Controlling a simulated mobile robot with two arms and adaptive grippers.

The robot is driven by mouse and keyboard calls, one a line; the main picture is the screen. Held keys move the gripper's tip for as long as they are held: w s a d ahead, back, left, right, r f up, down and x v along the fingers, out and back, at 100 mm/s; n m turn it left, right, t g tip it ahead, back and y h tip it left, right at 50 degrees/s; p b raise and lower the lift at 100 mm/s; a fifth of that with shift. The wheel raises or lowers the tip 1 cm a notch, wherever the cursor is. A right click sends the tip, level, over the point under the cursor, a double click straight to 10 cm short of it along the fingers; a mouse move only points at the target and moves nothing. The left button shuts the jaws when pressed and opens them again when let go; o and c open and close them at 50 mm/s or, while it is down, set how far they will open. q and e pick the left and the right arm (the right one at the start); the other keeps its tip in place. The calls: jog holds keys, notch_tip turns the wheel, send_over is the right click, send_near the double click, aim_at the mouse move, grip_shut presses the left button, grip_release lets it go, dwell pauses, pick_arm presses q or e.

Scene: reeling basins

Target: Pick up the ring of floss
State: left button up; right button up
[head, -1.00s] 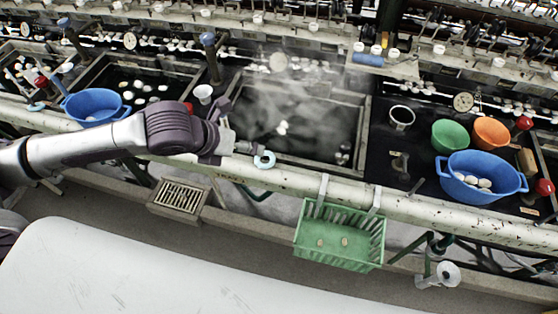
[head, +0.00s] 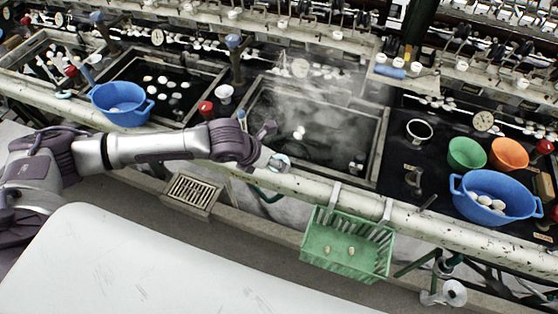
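My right gripper is not in view.
The steaming basin (head: 376,148) lies just behind the rail. A green basket (head: 345,262) hangs from the rail to the right. A blue tub (head: 494,208) with white cocoons, a green bowl (head: 466,153) and an orange bowl (head: 509,154) stand farther right.

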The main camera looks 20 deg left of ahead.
pick_arm(q)
jog(key=x, duration=0.3)
jog(key=shift+w+d+f, duration=0.1)
jog(key=shift+d, duration=0.1)
jog(key=shift+c, duration=0.3)
jog(key=c, duration=0.6)
